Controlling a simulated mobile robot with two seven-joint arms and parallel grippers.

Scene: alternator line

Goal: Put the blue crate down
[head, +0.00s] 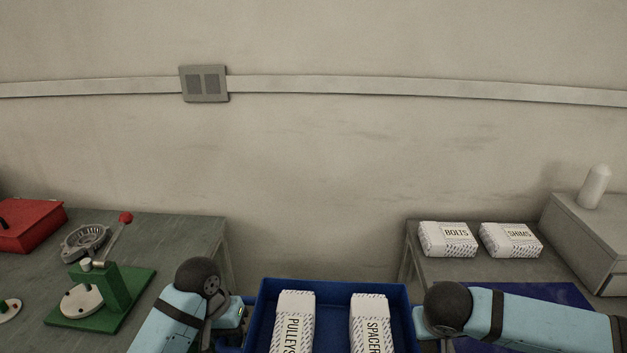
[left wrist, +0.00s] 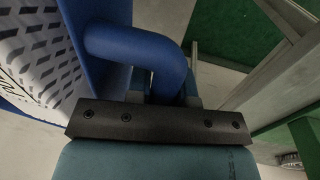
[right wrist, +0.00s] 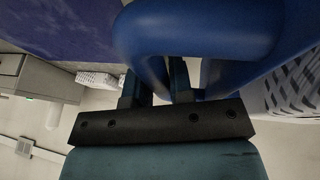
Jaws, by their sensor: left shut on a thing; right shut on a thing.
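The blue crate (head: 334,287) is at the bottom middle of the head view, held between my two arms in front of the gap between two tables. Two white packets lie in it, one marked PULLEYS (head: 293,322) and one marked SPACER (head: 370,322). My left gripper (head: 240,312) is at the crate's left side, shut on its blue handle (left wrist: 140,45). My right gripper (right wrist: 165,85) is shut on the blue handle (right wrist: 200,35) at the other side. The crate's underside and near end are out of view.
The left table (head: 180,235) bears a green press (head: 110,295), a round metal part (head: 86,241) and a red box (head: 28,225). The right table (head: 412,245) bears packets marked BOLTS (head: 447,239) and SHIMS (head: 511,240), a dark blue mat (head: 540,295) and a grey cabinet (head: 590,240).

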